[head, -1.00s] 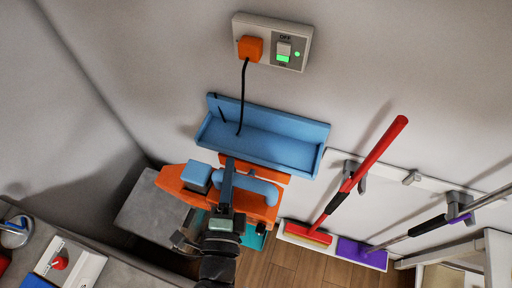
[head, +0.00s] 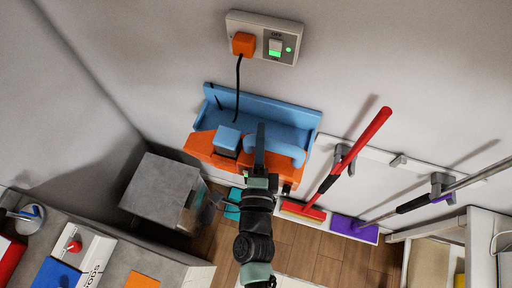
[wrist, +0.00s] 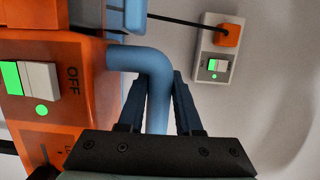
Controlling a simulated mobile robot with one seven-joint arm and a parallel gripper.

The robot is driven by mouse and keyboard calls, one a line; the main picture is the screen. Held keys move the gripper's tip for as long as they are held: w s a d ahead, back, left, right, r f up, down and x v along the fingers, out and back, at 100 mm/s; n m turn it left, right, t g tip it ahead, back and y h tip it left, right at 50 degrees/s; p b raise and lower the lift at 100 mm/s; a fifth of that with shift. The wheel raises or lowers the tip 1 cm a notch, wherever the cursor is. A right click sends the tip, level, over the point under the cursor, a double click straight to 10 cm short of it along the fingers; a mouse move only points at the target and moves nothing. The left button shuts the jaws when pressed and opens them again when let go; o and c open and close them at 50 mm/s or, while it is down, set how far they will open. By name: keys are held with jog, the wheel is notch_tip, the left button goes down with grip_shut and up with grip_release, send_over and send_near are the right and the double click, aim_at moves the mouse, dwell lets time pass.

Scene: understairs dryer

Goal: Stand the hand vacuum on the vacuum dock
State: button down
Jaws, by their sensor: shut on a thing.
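The hand vacuum is an orange body (head: 203,146) with a blue block and a blue tube handle (head: 288,150). My gripper (head: 261,145) is shut on that handle. In the wrist view, the blue handle (wrist: 155,75) lies between my fingers (wrist: 160,105), and the orange body (wrist: 80,70) fills the left side, with a green-lit OFF switch. The vacuum dock is a blue wall shelf (head: 275,113) with a raised back. The vacuum is in front of and overlaps its lower edge in the head view; whether they touch I cannot tell.
A wall socket (head: 265,38) with an orange plug (head: 243,44) has a black cable down to the dock. A red-handled broom (head: 360,142) and a purple broom (head: 355,229) hang at the right. A grey box (head: 160,192) and counter stand at left.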

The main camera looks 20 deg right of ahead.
aim_at(272, 157)
jog(key=w+d+f+b, duration=0.2)
jog(key=w+d+b, duration=0.2)
jog(key=w, duration=0.5)
jog(key=shift+w+d+f+b, duration=0.15)
jog(key=shift+w+d+b, duration=0.15)
jog(key=shift+d, duration=0.95)
jog(key=shift+f, duration=0.25)
jog(key=c, duration=0.5)
grip_release()
jog(key=shift+c, duration=0.2)
jog(key=shift+o, duration=0.2)
jog(key=shift+s+f, duration=0.1)
jog(key=shift+f, duration=0.25)
jog(key=b+v, duration=0.2)
jog(key=v, duration=1)
jog(key=shift+r+b, duration=0.15)
jog(key=shift+b, duration=0.25)
jog(key=shift+s+a+r, duration=0.15)
jog(key=shift+s, duration=0.25)
